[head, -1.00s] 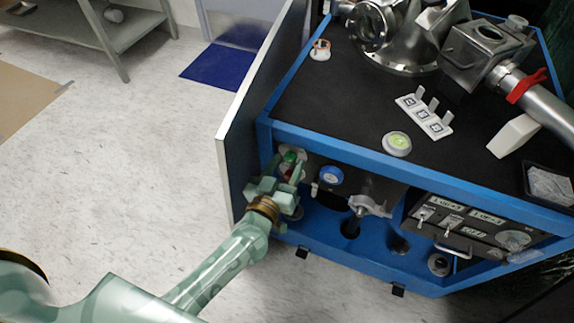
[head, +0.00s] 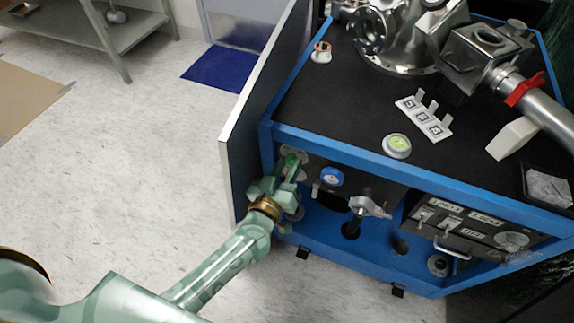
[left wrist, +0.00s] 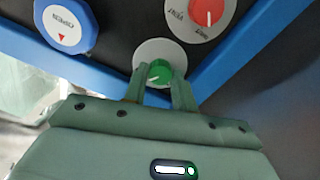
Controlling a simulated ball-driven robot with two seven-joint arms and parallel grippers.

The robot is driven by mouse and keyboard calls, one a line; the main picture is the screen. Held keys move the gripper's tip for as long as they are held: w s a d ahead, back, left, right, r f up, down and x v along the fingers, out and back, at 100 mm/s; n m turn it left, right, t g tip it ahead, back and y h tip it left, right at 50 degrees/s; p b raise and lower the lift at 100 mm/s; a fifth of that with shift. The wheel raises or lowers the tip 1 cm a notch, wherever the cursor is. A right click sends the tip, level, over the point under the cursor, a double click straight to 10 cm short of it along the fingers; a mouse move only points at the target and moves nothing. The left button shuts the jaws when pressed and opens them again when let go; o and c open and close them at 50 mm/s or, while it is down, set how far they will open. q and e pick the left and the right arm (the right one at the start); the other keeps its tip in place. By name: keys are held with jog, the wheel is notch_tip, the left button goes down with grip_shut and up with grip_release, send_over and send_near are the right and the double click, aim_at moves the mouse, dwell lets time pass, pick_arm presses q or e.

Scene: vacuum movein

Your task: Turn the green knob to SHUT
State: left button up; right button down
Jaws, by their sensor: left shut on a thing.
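The green knob (left wrist: 158,72) sits on a pale round plate on the dark panel in the left wrist view. My left gripper (left wrist: 159,86) is shut on it, with one finger on each side. In the head view my left gripper (head: 286,172) reaches into the front left of the blue cart and largely covers the knob. The marking that the knob points to cannot be read. My right gripper does not show.
A red knob (left wrist: 207,12) on its own plate and a blue knob (left wrist: 66,25) flank the green one. The blue cart frame (head: 400,170) surrounds the panel. A switch box (head: 460,222) is at the right.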

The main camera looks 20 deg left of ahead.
pick_arm(q)
jog(key=shift+r+n, duration=0.1)
jog(key=shift+n, duration=0.3)
jog(key=shift+n+p, duration=0.35)
jog(key=shift+n, duration=0.05)
jog(key=n+p, duration=0.1)
jog(key=n, duration=0.2)
jog(key=shift+n, duration=0.3)
jog(key=n, duration=0.2)
jog(key=shift+n+p, duration=0.4)
jog(key=n, duration=0.4)
jog(key=shift+f, duration=0.2)
jog(key=n, duration=0.3)
jog(key=shift+n, duration=0.6)
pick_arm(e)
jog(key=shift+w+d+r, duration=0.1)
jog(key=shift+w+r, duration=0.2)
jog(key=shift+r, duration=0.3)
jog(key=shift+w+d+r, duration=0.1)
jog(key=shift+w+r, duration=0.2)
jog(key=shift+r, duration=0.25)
pick_arm(q)
jog(key=shift+s, duration=0.1)
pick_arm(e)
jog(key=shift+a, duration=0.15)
pick_arm(q)
jog(key=o, duration=1)
